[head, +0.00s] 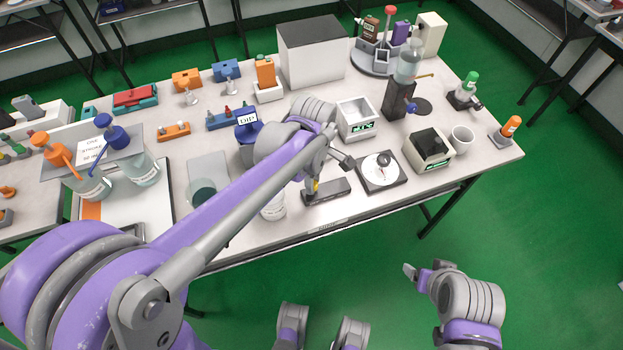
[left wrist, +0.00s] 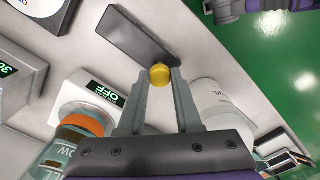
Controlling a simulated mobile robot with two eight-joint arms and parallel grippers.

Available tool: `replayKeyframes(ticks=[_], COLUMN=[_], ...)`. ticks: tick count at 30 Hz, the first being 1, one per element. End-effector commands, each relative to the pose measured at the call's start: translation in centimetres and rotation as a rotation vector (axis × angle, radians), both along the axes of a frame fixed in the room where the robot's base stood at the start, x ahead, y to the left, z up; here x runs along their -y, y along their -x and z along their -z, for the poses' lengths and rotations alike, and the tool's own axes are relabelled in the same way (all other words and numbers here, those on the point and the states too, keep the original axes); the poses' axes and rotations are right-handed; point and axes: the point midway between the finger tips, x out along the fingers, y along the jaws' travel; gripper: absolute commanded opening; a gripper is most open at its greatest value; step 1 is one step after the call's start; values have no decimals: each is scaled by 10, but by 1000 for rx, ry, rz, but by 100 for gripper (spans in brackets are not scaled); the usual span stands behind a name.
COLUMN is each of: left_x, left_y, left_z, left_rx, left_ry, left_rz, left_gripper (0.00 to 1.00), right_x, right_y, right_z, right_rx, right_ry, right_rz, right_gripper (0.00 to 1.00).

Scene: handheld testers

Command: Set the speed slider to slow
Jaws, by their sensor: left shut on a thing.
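A dark grey bar (head: 334,191) lies near the front edge of the table, and I take it to be the speed slider. Its yellow knob (head: 316,183) stands near the bar's left end. In the left wrist view the bar (left wrist: 130,36) runs diagonally, with the round yellow knob (left wrist: 160,73) near its lower right end. My left gripper (left wrist: 159,77) is shut on the knob, one finger on each side. No speed marks are readable. My right gripper (head: 424,270) hangs in front of the table, away from everything; its jaw opening is unclear.
A round white dial plate (head: 379,170) and a white box with a green display (head: 355,121) stand right of and behind the bar. A white tub (head: 273,207) stands close to its left. In the left wrist view a display (left wrist: 105,93) reads OFF.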

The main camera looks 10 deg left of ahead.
Motion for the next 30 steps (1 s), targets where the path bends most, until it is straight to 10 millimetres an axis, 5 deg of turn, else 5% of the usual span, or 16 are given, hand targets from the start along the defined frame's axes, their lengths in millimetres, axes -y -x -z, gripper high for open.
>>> replayKeyframes(ticks=[7, 15, 16, 20, 30], left_x=[30, 31, 31, 31, 31], left_y=[-20, -21, -21, -21, -21], left_z=[-1, 0, 0, 0, -2], left_rx=[1, 1, 1, 1, 1], left_ry=[1, 0, 0, 0, 0], left_rz=[3, 0, 0, 0, 0], left_gripper=[0, 0, 36, 60, 64], right_x=[0, 0, 0, 0, 0], right_y=[0, 0, 0, 0, 0], right_z=[-1, -1, -1, -1, -1], right_rx=[0, 0, 0, 0, 0], right_ry=[0, 0, 0, 0, 0], right_rz=[0, 0, 0, 0, 0], right_gripper=[76, 76, 76, 76, 76])
